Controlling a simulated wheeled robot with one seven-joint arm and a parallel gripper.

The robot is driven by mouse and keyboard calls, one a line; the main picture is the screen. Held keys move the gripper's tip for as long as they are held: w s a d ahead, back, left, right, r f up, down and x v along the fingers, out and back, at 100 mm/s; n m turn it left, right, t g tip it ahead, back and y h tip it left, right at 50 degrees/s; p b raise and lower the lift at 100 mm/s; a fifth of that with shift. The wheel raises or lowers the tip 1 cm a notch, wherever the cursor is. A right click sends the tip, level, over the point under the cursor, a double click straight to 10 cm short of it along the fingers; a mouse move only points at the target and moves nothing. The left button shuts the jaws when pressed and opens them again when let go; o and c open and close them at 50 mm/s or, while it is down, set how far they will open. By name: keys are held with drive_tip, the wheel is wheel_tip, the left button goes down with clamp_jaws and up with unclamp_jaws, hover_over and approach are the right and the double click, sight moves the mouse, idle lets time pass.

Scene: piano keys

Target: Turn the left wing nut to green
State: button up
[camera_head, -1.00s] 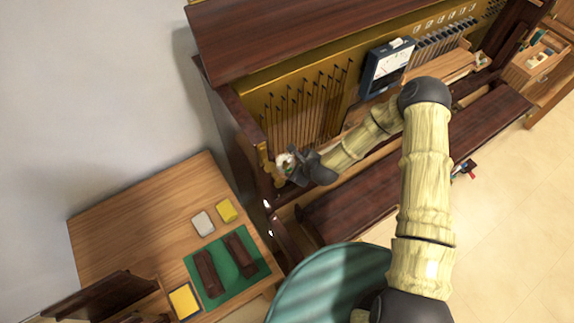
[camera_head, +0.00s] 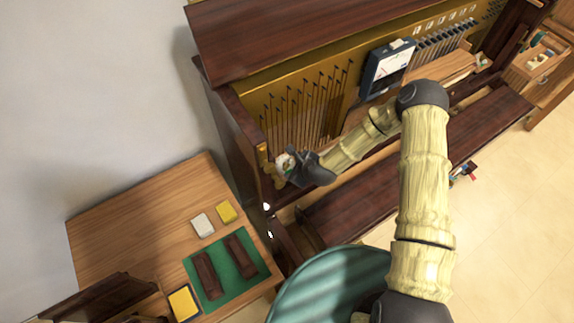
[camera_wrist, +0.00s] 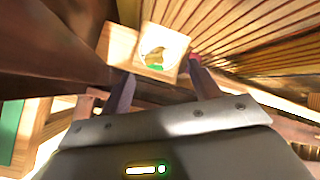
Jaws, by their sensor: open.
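The left wing nut (camera_wrist: 156,56) is gold and sits on a white dial face with a green patch on its lower side, set on a pale wooden block (camera_wrist: 118,45) in the wrist view. In the head view the dial (camera_head: 283,161) shows small at the piano's left end, partly hidden by my gripper. My gripper (camera_wrist: 162,82) is open. Its two dark fingers stand left and right below the dial, with the wing nut ahead of them and between them. I cannot tell whether a finger touches the block.
The open piano (camera_head: 240,105) has thin rods (camera_head: 305,110) just right of the nut. A meter (camera_head: 388,70) stands further right. A wooden side table (camera_head: 130,215) at left holds a green mat (camera_head: 222,262) with two dark wooden pieces. A dark bench (camera_head: 350,205) lies below my arm.

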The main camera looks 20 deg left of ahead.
sight(289, 165)
drive_tip(key=shift+b+x, duration=2.35)
drive_tip(key=shift+x, duration=0.85)
drive_tip(key=shift+s+d+r+p, duration=0.3)
drive_tip(key=shift+d+r+p, duration=0.05)
drive_tip(key=shift+r, duration=0.15)
drive_tip(key=shift+c, duration=0.2)
drive_tip(key=c, duration=0.7)
